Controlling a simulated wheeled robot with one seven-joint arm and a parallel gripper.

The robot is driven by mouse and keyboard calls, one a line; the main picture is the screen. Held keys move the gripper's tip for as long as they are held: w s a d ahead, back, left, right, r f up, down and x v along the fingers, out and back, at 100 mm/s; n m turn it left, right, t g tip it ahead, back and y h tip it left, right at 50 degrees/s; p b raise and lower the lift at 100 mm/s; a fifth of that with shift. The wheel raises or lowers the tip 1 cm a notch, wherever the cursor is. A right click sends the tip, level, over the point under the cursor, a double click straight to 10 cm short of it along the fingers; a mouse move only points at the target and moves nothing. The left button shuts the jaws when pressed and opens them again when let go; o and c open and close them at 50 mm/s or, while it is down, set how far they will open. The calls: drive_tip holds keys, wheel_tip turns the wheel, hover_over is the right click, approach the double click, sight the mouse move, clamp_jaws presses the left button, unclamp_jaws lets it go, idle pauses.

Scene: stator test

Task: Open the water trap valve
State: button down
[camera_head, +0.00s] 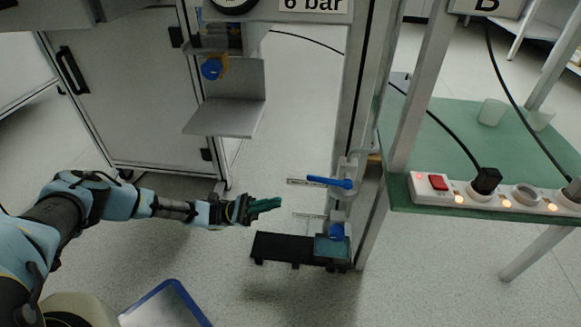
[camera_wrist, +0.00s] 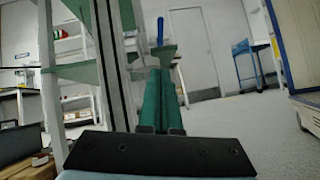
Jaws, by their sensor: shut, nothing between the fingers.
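The water trap valve has a blue lever (camera_head: 330,182) on a fitting fixed to the metal post, right of my gripper in the head view. The lever lies nearly level, pointing left toward my arm. A blue part (camera_head: 337,231) shows lower down, above a dark tray. My gripper (camera_head: 279,203) has green fingers, shut and empty, left of the lever and slightly below it in the picture, apart from it. In the wrist view the green fingers (camera_wrist: 161,80) are together, and a narrow blue piece (camera_wrist: 160,30), likely the lever, shows just beyond their tips.
A dark tray (camera_head: 282,248) sits low under the valve. The metal post (camera_head: 358,100) stands behind it. A green table (camera_head: 440,135) with a power strip (camera_head: 470,196) is at the right. A grey shelf plate (camera_head: 225,117) juts out above my gripper. A blue-edged bin (camera_head: 172,290) is on the floor.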

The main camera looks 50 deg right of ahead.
drive_tip(key=b, duration=0.1)
approach(320, 181)
drive_tip(key=s+d+f, duration=0.2)
drive_tip(key=s+d, duration=0.1)
drive_tip(key=r, duration=0.2)
drive_tip(key=s+r+b, duration=0.1)
drive_tip(key=shift+s+d+r+n, duration=0.1)
drive_tip(key=shift+s+r+n, duration=0.1)
drive_tip(key=shift+r+n, duration=0.2)
drive_tip(key=shift+r, duration=0.15)
drive_tip(key=shift+r, duration=0.1)
drive_tip(key=shift+r+p, duration=0.3)
drive_tip(key=shift+p, duration=0.45)
drive_tip(key=shift+p, duration=0.4)
